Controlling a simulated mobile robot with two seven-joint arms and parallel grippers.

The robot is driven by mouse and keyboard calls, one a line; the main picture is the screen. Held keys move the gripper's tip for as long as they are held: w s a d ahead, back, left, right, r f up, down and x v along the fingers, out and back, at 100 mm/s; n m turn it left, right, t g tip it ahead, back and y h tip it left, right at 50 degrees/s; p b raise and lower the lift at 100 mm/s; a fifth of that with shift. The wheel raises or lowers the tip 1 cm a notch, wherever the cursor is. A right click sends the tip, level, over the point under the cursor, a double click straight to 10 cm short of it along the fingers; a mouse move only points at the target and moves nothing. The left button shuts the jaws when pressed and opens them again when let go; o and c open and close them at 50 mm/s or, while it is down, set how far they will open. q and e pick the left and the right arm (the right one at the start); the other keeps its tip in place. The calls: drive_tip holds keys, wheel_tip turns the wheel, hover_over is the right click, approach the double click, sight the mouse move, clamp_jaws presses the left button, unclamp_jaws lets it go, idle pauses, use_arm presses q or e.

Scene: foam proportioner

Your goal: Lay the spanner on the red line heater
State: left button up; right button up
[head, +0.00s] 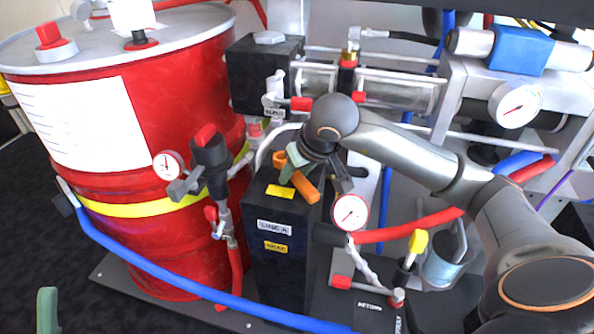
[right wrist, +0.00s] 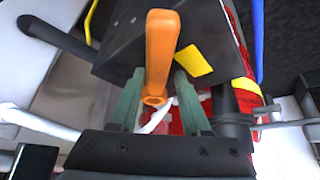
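The orange spanner (head: 306,189) is over the top of the black heater box labelled "LINE A" (head: 285,290), which has a red hose beside it. My right gripper (head: 292,165) is down at the spanner, its green fingers hiding the spanner's middle. In the right wrist view the spanner (right wrist: 161,50) extends between and beyond the two fingertips (right wrist: 160,75), with a visible gap on its right side. The fingers look open around it. Whether the spanner fully touches the box top is unclear. One green finger of my left gripper (head: 47,310) shows at the bottom left corner.
A big red drum (head: 110,240) stands at the left, with a black-and-red valve (head: 208,155) and gauge. Another black box (head: 262,80) stands behind the heater. A blue hose (head: 170,278) crosses in front. A gauge (head: 350,212) and red hose (head: 410,229) lie right of the heater.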

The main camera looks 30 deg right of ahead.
drive_tip(key=shift+d+f, duration=0.2)
drive_tip(key=shift+d, duration=0.1)
drive_tip(key=shift+s, duration=0.1)
